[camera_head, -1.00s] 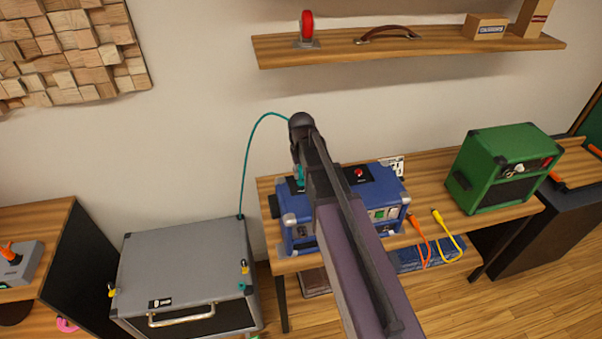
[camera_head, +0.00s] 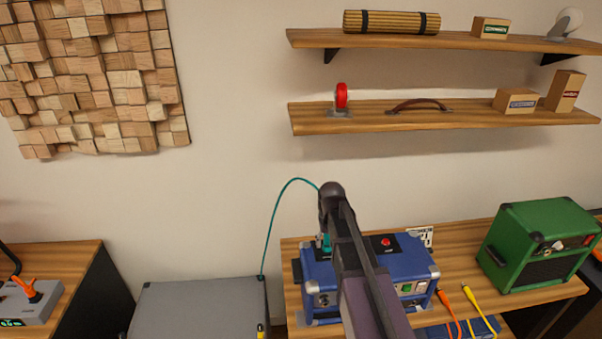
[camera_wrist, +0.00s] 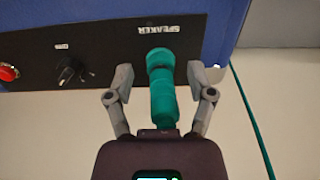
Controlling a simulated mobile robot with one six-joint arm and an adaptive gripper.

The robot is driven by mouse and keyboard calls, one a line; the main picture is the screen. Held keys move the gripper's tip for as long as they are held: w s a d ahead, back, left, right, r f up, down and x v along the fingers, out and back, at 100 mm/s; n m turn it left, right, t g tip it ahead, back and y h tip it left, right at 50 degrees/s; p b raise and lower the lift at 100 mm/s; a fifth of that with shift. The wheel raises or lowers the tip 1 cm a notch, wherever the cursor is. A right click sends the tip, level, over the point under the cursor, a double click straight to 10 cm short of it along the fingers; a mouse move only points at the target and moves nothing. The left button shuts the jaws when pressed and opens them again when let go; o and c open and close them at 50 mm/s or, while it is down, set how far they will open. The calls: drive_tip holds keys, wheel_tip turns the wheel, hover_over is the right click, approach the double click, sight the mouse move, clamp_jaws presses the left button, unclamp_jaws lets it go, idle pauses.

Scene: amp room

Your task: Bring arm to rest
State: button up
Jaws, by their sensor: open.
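My gripper (camera_wrist: 160,82) is open in the wrist view, with one finger on each side of a teal plug (camera_wrist: 163,100). Small gaps show between the fingers and the plug. The plug sits in the socket marked SPEAKER on the black panel (camera_wrist: 110,38) of a blue amp. In the head view my arm reaches over the blue amp (camera_head: 412,272), hiding part of it and most of my gripper. A bit of the teal plug (camera_head: 326,243) shows left of the arm.
A teal cable (camera_head: 273,225) arcs beside the arm down to a grey cabinet (camera_head: 200,305). A green amp (camera_head: 540,245) stands right on the wooden table (camera_head: 465,248). Orange (camera_head: 447,305) and yellow (camera_head: 480,308) cables hang in front. Two shelves, the lower (camera_head: 440,118) holding boxes, are above.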

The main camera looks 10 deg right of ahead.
drive_tip(key=s, duration=1.5)
drive_tip(key=shift+w, duration=0.1)
idle(1.1)
